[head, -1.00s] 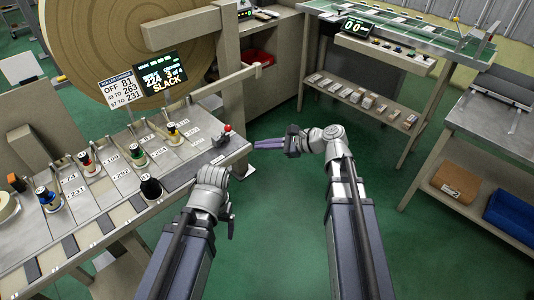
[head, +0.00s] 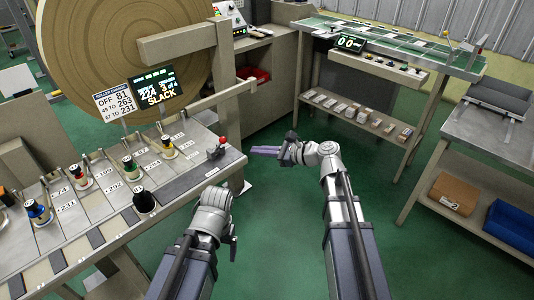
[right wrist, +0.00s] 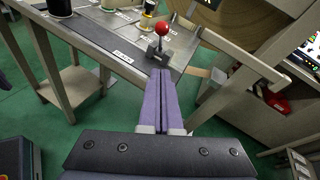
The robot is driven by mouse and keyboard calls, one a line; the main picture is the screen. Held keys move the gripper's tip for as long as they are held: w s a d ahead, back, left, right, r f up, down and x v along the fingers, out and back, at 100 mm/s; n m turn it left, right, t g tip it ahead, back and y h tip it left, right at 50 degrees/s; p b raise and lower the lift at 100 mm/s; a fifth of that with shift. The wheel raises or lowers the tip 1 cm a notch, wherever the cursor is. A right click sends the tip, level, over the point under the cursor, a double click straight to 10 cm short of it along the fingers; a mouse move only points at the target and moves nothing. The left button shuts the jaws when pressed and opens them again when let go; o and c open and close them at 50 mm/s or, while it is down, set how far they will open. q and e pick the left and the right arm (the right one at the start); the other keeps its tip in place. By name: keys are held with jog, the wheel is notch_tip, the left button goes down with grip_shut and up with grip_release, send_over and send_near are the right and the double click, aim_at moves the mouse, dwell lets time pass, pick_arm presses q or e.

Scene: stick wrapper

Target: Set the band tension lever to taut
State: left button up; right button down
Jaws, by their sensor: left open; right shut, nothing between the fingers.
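The band tension lever with its red ball knob (head: 222,140) stands at the right end of the grey bench top. It also shows in the right wrist view (right wrist: 161,29), on a dark base just beyond my fingertips. The display (head: 157,88) above the bench reads SLACK. My right gripper (head: 252,151) is shut and empty, its purple fingers pointing left toward the lever, apart from it. In the right wrist view its fingers (right wrist: 162,75) lie together below the lever. My left gripper (head: 234,245) is low beside the bench's front edge, its fingers partly hidden by the wrist.
A beige post and rail (head: 228,97) rise behind the lever. A green conveyor table (head: 400,45) stands at the back right. The green floor (head: 280,250) between is clear.

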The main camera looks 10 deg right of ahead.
jog(key=w+a+p, duration=0.1)
jog(key=w+a, duration=0.2)
jog(key=a, duration=0.4)
jog(key=shift+w+r, duration=0.3)
jog(key=shift+w, duration=0.1)
jog(key=shift+d, duration=0.1)
jog(key=w+a+r+m+g+h+p, duration=0.1)
jog(key=w+a+r+g+h+p, duration=0.1)
jog(key=p, duration=0.7)
jog(key=w+a+r+m+g+h+p, duration=0.1)
jog(key=w+a+r+g+h+p, duration=0.1)
jog(key=w+a+g+h+p, duration=0.3)
jog(key=shift+w+a+g+p, duration=0.55)
jog(key=shift+w+g+p, duration=0.05)
jog(key=shift+w+p, duration=1.5)
